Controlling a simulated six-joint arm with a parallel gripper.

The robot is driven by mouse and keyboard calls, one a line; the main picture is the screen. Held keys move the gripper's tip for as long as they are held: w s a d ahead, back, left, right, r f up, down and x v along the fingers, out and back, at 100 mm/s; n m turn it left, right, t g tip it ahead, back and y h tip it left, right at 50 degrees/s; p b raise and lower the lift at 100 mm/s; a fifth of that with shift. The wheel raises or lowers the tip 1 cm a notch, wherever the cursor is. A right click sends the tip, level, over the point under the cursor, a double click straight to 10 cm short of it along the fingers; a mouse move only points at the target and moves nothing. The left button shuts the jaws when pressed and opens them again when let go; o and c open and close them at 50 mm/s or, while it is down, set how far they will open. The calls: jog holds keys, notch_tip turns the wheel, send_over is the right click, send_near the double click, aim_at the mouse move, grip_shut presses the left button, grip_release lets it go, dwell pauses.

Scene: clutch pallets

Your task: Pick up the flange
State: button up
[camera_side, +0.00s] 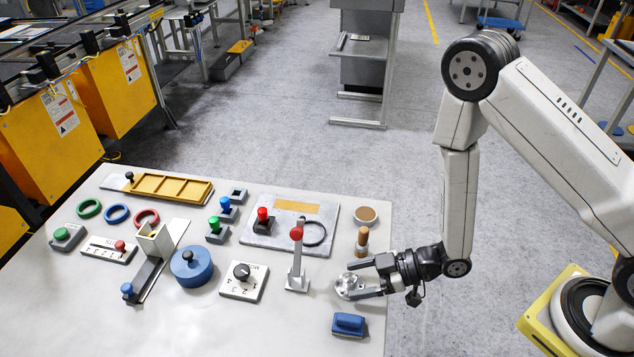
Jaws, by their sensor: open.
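The flange (347,285) appears to be the small shiny metal piece near the right side of the table. My gripper (364,279) is low over the table and points left. Its two fingers are apart, one on the far side of the metal piece and one on the near side. The piece lies around the fingertips, between them. I cannot tell whether either finger touches it. Part of the piece is hidden by the near finger.
A red-knobbed lever (297,262) stands just left of my gripper. A wooden peg (362,241) stands behind it, and a blue block (348,324) lies in front. A dial box (244,281) and blue cylinder (191,267) are farther left. The table's front middle is clear.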

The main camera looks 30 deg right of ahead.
jog(key=shift+w+a+f, duration=0.2)
jog(key=shift+w+a, duration=0.05)
jog(key=shift+a, duration=0.15)
grip_shut()
dwell(0.4)
